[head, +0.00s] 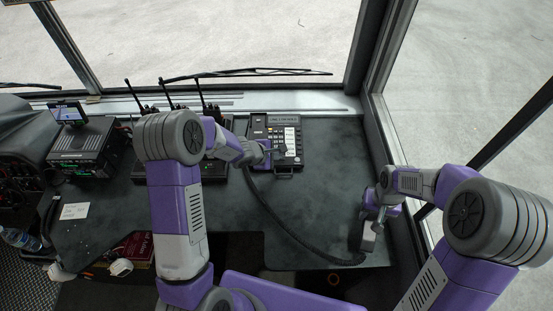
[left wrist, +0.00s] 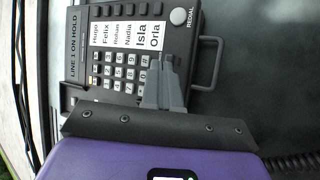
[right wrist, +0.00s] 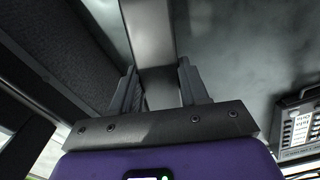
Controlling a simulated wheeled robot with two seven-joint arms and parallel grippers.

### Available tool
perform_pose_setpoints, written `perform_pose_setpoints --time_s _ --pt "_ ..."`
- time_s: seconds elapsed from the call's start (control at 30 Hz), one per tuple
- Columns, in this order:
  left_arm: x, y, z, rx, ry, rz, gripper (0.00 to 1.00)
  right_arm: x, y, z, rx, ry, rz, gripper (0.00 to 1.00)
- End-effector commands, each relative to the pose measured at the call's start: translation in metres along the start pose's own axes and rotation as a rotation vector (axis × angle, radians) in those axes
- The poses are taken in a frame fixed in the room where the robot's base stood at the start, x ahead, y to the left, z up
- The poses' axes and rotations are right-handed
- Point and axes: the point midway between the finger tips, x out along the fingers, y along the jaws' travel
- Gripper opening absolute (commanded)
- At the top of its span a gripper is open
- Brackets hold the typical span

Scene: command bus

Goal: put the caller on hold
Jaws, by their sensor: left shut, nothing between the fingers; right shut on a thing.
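The desk phone (head: 291,150) stands at the back of the dark desk. The left wrist view shows its keypad (left wrist: 118,70), a name list (left wrist: 140,32), a round REDIAL button (left wrist: 179,17) and a display (left wrist: 74,44) reading "LINE 1 ON HOLD". My left gripper (head: 268,148) is shut and empty over the phone; its fingertips (left wrist: 166,75) are over the keypad's edge, and I cannot tell whether they touch it. My right gripper (head: 374,216) is shut on the dark handset (head: 367,240) at the desk's right side; the handset also shows between the fingers in the right wrist view (right wrist: 150,40).
A coiled cord (head: 290,228) runs across the desk to the handset. Several radios with antennas (head: 172,103) stand left of the phone, partly behind my left arm. A radio unit (head: 82,142) is further left. The window frame (head: 385,130) bounds the right side.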

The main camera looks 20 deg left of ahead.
Motion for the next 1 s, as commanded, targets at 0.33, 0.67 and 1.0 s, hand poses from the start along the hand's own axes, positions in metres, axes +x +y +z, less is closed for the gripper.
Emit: perform_pose_setpoints --time_s 0.33,0.67,1.0 --pt "0.001 0.000 0.000 0.000 0.001 0.000 0.00 0.001 0.000 0.000 0.000 0.001 0.000 0.00" --pt "-0.010 0.005 0.005 0.000 0.001 0.000 0.00 -0.004 0.000 0.000 0.000 0.001 0.000 0.00" --pt "-0.011 0.006 0.006 -0.001 0.001 -0.001 0.00 -0.004 0.000 0.000 0.000 0.001 0.000 0.00"
